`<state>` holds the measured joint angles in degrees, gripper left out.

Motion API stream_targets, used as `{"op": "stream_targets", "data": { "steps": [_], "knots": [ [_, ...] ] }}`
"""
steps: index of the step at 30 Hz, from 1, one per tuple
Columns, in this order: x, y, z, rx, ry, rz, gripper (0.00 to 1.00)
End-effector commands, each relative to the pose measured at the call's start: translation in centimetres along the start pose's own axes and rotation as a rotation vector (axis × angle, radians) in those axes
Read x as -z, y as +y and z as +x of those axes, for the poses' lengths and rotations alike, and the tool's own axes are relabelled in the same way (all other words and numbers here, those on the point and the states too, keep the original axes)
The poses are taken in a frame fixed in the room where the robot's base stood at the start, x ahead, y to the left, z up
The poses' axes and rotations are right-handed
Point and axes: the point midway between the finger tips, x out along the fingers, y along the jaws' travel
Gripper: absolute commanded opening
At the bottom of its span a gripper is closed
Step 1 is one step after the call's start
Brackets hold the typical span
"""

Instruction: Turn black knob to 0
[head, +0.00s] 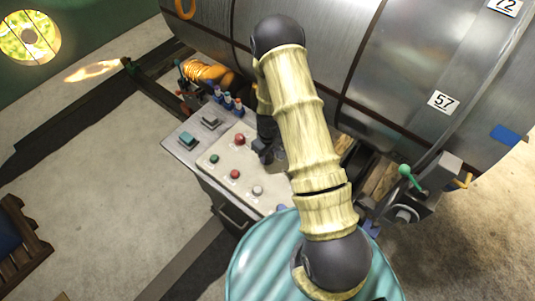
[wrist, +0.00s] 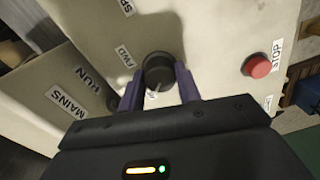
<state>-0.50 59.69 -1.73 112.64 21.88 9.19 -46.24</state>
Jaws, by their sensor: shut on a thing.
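The black knob (wrist: 159,70) is on the cream panel face in the wrist view, with a pale pointer mark on its near side. A label reading "FWD" is beside it, and one starting "SP" is further up. My gripper (wrist: 158,88) has its two purple fingers on either side of the knob, shut on it. In the head view my gripper (head: 265,148) is at the control panel (head: 225,160), and my arm hides the knob there. No "0" mark can be read in either view.
A red STOP button (wrist: 257,66) is right of the knob. "RUN" and "MAINS" labels are at left on another panel face (wrist: 70,95). In the head view, a large metal cylinder (head: 400,60) stands behind the panel, and a green-knobbed lever (head: 406,172) is at right.

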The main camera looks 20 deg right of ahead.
Motion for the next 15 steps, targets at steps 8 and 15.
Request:
{"op": "stream_targets", "data": {
  "steps": [8, 15],
  "knots": [
    [-0.01, 0.06, 0.09, 0.0, 0.002, 0.056, 0.11],
    [-0.01, 0.08, 0.2, -0.001, 0.008, 0.19, 0.11]
  ]
}}
